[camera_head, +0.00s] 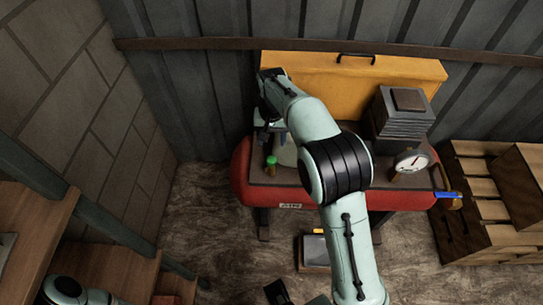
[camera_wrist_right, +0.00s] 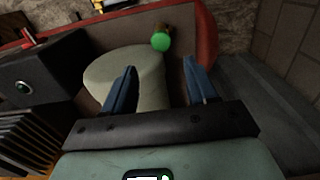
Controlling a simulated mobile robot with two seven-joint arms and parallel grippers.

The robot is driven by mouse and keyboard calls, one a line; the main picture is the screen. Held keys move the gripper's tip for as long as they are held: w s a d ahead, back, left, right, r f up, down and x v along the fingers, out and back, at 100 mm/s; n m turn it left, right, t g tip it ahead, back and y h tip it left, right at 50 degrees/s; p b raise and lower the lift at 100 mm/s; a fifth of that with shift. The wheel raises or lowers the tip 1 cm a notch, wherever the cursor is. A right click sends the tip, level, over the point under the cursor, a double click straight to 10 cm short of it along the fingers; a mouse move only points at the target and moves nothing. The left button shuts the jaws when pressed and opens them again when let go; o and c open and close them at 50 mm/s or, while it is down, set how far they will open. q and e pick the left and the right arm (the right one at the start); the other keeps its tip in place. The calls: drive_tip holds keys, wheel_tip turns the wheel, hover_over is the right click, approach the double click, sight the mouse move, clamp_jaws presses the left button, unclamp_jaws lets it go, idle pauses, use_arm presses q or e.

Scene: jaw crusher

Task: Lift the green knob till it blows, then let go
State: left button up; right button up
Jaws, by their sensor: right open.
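The small green knob (camera_head: 271,160) stands at the left end of the red compressor tank (camera_head: 300,195). In the wrist view the green knob (camera_wrist_right: 160,41) is a round green cap on a brownish stem, beyond the fingertips. My right gripper (camera_head: 266,126) is above and behind the knob in the head view, partly hidden by its own wrist. In the wrist view my right gripper (camera_wrist_right: 159,64) has its two blue fingers apart with nothing held, and the knob shows in line with the gap.
A pale rounded part (camera_wrist_right: 120,75) lies behind the fingers. A dark finned block (camera_head: 400,118), a pressure gauge (camera_head: 411,162) and a blue-handled valve (camera_head: 447,195) are on the right. An orange panel (camera_head: 350,80) stands behind.

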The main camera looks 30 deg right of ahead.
sight(271, 159)
wheel_tip(271, 159, down, 10)
drive_tip(key=shift+w+b, duration=0.1)
drive_tip(key=shift+b, duration=0.5)
drive_tip(key=shift+c, duration=0.3)
